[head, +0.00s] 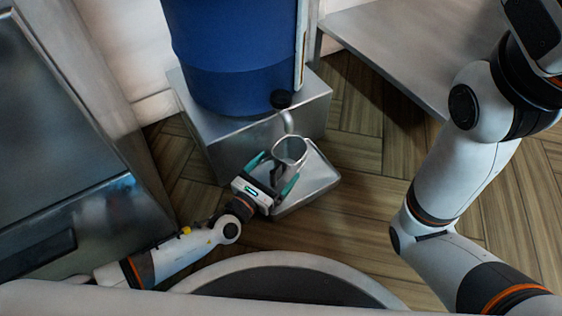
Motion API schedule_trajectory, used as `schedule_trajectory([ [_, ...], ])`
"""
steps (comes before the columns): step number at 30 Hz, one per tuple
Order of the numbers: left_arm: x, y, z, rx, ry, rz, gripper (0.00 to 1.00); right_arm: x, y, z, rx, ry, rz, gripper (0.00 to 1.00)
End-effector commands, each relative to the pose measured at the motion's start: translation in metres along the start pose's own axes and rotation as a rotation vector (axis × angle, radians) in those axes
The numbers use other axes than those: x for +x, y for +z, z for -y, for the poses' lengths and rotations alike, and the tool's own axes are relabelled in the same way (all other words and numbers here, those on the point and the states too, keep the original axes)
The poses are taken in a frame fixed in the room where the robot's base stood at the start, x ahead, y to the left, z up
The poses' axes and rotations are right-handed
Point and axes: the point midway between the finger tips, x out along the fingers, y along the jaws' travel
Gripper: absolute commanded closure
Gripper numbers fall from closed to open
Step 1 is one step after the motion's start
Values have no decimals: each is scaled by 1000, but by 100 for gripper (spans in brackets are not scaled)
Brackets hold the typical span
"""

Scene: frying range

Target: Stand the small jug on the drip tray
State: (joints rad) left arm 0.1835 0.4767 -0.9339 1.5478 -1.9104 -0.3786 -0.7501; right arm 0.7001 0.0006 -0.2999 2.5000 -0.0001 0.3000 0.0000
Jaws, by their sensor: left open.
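The small jug (290,150) is a grey metal cup with an open round mouth, seen from above. It looks upright over the near part of the drip tray (320,183), a shallow silver tray below the tap. Its base is hidden, so I cannot fully tell whether it touches the tray. My left gripper (281,167) reaches in from the lower left. Its teal fingers are open, one on each side of the jug's lower body. My right arm shows at the right, but its gripper is out of the picture.
A blue container (235,60) stands on a metal block (305,107) behind the tray, with a black-knobbed tap (283,103) just above the jug. A steel appliance (80,225) is at the left and a metal shelf (410,40) at the upper right. Wooden floor (365,215) is clear right of the tray.

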Motion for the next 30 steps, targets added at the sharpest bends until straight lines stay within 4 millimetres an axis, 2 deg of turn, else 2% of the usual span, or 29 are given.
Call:
schedule_trajectory([
  [1, -13, 1, 0, 1, 1, 4, 6, 2, 0, 0, 0, 0, 0, 24],
  [6, -50, 1, 1, 1, 0, 3, 6, 2, 0, 0, 0, 0, 1, 24],
  [12, -78, 1, 0, 0, 0, 1, 6, 1, 0, 0, 0, 0, 0, 24],
  [18, -87, 0, 0, 0, 0, 1, 6, 0, 0, 0, 0, 0, 0, 24],
  [30, -87, 0, 0, 0, 0, 0, 6, 0, 0, 0, 0, 0, 0, 24],
])
